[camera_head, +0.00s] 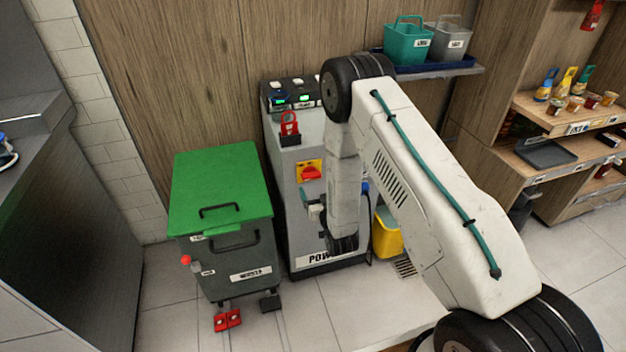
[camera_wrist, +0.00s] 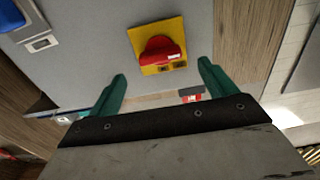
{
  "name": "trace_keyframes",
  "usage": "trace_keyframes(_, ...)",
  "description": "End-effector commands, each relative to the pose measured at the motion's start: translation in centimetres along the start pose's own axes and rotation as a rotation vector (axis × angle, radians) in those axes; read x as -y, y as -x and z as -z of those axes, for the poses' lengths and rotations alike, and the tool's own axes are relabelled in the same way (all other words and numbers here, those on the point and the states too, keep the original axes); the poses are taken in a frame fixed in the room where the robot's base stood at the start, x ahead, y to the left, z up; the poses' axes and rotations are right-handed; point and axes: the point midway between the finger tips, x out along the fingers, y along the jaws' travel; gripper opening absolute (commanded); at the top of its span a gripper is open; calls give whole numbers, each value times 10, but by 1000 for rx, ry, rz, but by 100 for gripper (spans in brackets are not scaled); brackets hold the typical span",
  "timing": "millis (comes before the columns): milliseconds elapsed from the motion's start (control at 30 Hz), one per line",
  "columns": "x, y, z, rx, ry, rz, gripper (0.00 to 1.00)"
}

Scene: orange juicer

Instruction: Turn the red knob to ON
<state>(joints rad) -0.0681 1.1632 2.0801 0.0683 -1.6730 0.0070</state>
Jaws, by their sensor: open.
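The red knob (camera_head: 311,174) sits on a yellow square plate (camera_head: 302,165) on the front of the grey cabinet (camera_head: 286,235). In the wrist view the red knob (camera_wrist: 160,50) and yellow plate (camera_wrist: 137,35) show clearly, but the small marking is too blurred to read. My gripper (camera_head: 311,197) is just below the knob in the head view, partly hidden by my arm. In the wrist view my gripper (camera_wrist: 162,71) has its two teal fingers spread wide and empty. The knob lies beyond the fingertips, roughly between their lines, apart from both.
A red padlock-like piece (camera_head: 290,124) is above the knob on the cabinet. A green-lidded bin (camera_head: 222,185) stands close on the left. A yellow bucket (camera_head: 387,235) stands at the right. A shelf (camera_head: 440,71) with two baskets hangs behind my arm.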

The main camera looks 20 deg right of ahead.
Motion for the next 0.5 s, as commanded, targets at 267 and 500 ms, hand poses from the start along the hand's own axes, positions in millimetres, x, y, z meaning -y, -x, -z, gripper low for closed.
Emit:
trace_keyframes(267, 0, -45, 1, -2, 0, 0, 84)
trace_keyframes(500, 0, -59, 1, 0, 1, 0, 84)
